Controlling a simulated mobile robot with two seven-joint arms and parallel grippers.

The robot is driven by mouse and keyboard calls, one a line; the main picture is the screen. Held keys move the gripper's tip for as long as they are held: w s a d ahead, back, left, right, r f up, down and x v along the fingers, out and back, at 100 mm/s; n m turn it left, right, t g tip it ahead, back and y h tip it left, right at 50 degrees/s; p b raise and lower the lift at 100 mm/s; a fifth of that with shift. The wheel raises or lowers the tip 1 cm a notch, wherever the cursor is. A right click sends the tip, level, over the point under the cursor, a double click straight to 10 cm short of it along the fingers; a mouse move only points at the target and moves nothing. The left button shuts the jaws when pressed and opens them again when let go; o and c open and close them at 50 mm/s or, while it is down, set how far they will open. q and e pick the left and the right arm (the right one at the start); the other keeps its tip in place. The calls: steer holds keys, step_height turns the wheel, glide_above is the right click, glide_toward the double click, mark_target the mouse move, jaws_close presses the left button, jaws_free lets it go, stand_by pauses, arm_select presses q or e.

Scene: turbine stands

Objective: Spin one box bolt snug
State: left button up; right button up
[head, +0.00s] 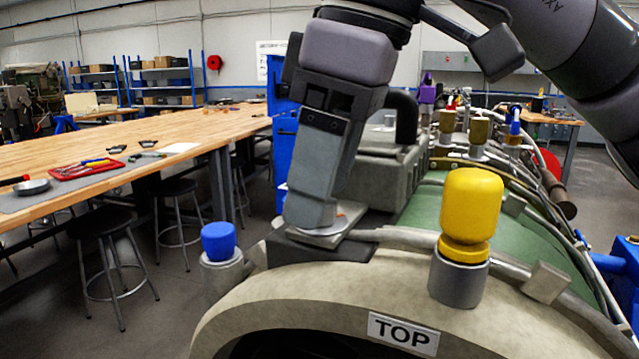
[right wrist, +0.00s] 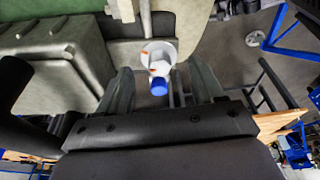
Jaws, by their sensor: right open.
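My right gripper (head: 318,222) comes down from above at the near end of the turbine casing. In the right wrist view its two fingers (right wrist: 158,95) are spread apart, with a small blue-ended bolt (right wrist: 159,87) showing between them. This bolt stands at a pale round seat (right wrist: 158,55) with orange marks. I cannot tell whether the fingers touch it. In the head view the gripper hides most of this spot. The grey box (head: 385,170) sits just behind the gripper; it also shows in the right wrist view (right wrist: 55,60). My left gripper is out of view.
A blue-capped post (head: 219,243) stands left of the gripper and a yellow-capped post (head: 470,215) to the right, by the TOP label (head: 403,333). Pipes and more coloured caps line the green casing (head: 480,220). A wooden workbench (head: 130,135) with stools is at left.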

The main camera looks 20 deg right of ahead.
steer(key=shift+r+p, duration=1.7)
steer(key=shift+r, duration=0.35)
steer(key=shift+s, duration=0.1)
